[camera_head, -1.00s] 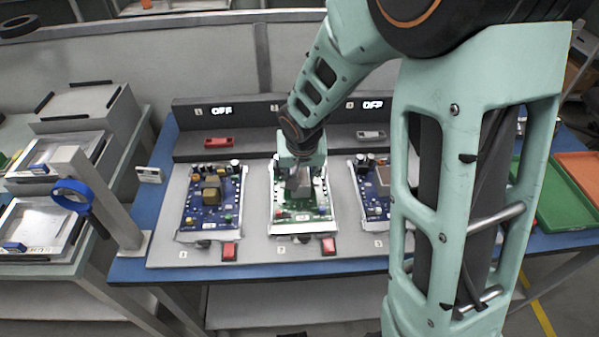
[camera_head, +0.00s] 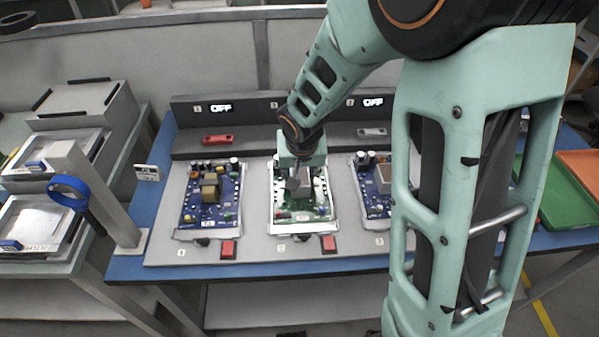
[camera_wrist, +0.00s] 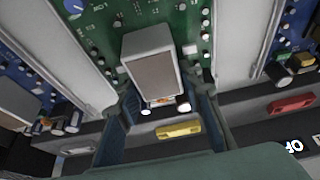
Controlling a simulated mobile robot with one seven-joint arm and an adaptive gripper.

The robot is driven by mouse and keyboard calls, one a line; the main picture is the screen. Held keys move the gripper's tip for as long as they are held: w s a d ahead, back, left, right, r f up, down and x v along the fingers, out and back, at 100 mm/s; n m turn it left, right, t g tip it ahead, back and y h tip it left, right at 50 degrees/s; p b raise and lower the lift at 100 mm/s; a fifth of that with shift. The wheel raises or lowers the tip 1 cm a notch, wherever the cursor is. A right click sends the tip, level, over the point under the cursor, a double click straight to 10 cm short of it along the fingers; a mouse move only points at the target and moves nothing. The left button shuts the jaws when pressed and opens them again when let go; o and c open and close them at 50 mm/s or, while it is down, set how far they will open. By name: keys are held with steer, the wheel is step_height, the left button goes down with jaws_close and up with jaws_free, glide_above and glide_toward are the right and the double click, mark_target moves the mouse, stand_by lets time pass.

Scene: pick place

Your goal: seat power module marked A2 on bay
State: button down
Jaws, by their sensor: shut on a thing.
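The power module (camera_wrist: 152,62) is a grey box with a brownish face. My gripper (camera_wrist: 165,108) is shut on it, one finger on each side, in the wrist view. The module is over the green circuit board (camera_wrist: 95,30) of the middle bay; I cannot tell whether it touches the board. No A2 mark is readable. In the head view my gripper (camera_head: 298,184) is low over the middle of that green board (camera_head: 317,213), and the arm and fingers hide most of the module.
A blue board with a gold module (camera_head: 210,192) lies to the left. Another blue board (camera_head: 368,186) lies to the right, partly behind my arm. Red switches (camera_head: 228,248) sit along the front edge. A blue ring on a post (camera_head: 70,192) stands left. A green tray (camera_head: 565,196) lies right.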

steer(key=shift+w+r, duration=0.1)
steer(key=c, duration=1.3)
jaws_free()
steer(key=c, duration=0.3)
steer(key=shift+r+p, duration=2.6)
steer(key=shift+r, duration=0.9)
